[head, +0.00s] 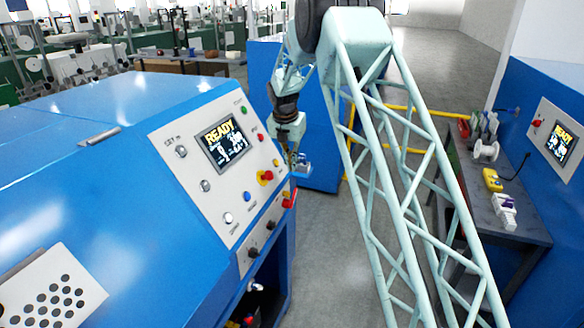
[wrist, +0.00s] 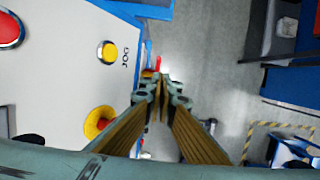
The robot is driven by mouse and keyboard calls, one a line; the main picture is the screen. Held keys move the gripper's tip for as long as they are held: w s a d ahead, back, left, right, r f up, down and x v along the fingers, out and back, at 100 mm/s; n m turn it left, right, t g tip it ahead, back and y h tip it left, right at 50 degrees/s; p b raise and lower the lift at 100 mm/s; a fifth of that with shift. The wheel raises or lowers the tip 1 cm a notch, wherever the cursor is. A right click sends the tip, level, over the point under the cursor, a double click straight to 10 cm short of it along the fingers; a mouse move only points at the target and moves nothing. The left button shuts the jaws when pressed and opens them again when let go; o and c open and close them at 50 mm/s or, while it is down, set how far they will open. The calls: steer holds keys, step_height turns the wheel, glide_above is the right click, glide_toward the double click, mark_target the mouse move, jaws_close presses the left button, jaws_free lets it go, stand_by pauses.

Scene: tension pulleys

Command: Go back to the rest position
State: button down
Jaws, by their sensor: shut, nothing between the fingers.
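My gripper (head: 294,160) hangs at the right edge of the blue machine's control panel (head: 222,150) in the head view, close to the red and yellow knobs. In the wrist view the fingertips of my gripper (wrist: 157,88) meet, with nothing between them. The panel shows there on the left, with a yellow JOG button (wrist: 107,52), a yellow-and-red knob (wrist: 99,122) and a red button (wrist: 8,30). I cannot tell whether the gripper touches the panel. The panel's screen (head: 223,142) reads READY.
The blue machine (head: 90,190) fills the left of the head view. A dark workbench (head: 515,232) with a yellow device (head: 492,180) and spools (head: 486,150) stands right, beside a second blue machine (head: 541,90). Yellow rails (head: 410,108) cross behind my arm. Grey floor (head: 340,240) lies open between.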

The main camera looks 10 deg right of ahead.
steer(key=s+d+r+m+b, duration=0.1)
steer(key=s+r+m+b, duration=0.2)
steer(key=s+r+m, duration=0.55)
steer(key=s+r+m+b, duration=0.15)
steer(key=s+r, duration=0.45)
steer(key=s, duration=0.7)
steer(key=s+d+r+m+b, duration=0.1)
steer(key=s+r+m+b, duration=0.2)
steer(key=s+r+m, duration=0.55)
steer(key=s+f+m+t+y+b, duration=0.1)
steer(key=s+m+b, duration=0.3)
steer(key=s, duration=2)
steer(key=s+f+m+b, duration=0.2)
steer(key=s+f+m, duration=0.1)
steer(key=s, duration=0.7)
steer(key=s+f+m+b, duration=0.1)
steer(key=s+f+m, duration=0.3)
steer(key=s, duration=0.5)
steer(key=shift+s+a+f+t+b, duration=0.35)
steer(key=shift+a+f, duration=0.1)
steer(key=shift+f, duration=0.1)
